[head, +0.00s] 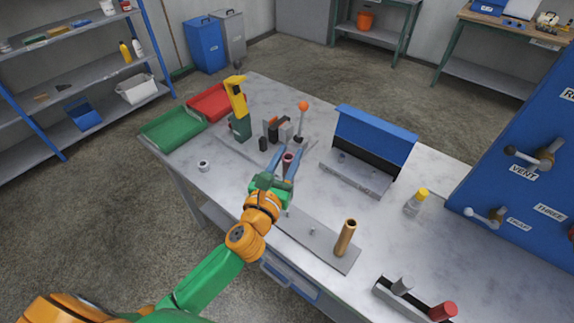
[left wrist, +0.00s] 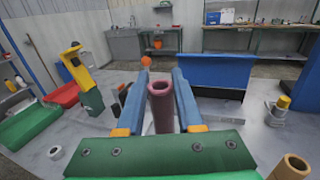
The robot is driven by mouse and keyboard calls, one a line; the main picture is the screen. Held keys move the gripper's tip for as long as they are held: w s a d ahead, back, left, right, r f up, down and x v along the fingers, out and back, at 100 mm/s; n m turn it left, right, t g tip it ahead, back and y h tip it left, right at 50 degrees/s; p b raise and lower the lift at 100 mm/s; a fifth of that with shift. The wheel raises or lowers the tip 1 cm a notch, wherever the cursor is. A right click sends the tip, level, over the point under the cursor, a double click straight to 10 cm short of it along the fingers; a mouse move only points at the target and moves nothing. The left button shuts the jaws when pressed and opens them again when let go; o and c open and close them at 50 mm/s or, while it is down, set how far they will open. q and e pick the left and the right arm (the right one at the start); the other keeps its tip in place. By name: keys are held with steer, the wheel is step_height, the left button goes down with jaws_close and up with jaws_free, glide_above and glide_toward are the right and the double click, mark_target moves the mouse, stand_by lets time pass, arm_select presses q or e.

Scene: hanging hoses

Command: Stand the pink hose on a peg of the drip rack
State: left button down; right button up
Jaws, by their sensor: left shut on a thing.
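The pink hose (head: 288,160), a dark pink tube with an open top, stands upright between the blue fingers of my left gripper (head: 283,167). In the left wrist view the hose (left wrist: 161,106) shows between both fingers, and its lower end is hidden. My left gripper is shut on it. The drip rack (head: 331,254) is a flat grey plate along the front of the table. A copper-brown tube (head: 346,236) stands on its right end, and a short bare peg (head: 312,227) shows left of that tube. My right gripper is not in view.
A blue-topped stand (head: 375,133) is right of my left gripper, and a yellow-capped bottle (head: 416,202) stands farther right. A yellow and green device (head: 238,110), an orange-ball post (head: 303,118) and green (head: 172,130) and red trays are behind. A white ring (head: 204,165) lies left.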

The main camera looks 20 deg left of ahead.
arm_select(q)
steer(key=shift+a, duration=0.1)
step_height(320, 180, down, 6)
steer(key=b, duration=0.5)
steer(key=shift+r+p, duration=0.1)
steer(key=shift+p, duration=0.45)
stand_by(1.1)
stand_by(0.4)
steer(key=shift+f+b, duration=0.45)
steer(key=shift+f, duration=0.05)
steer(key=shift+f+b, duration=1.65)
steer(key=shift+f, duration=0.25)
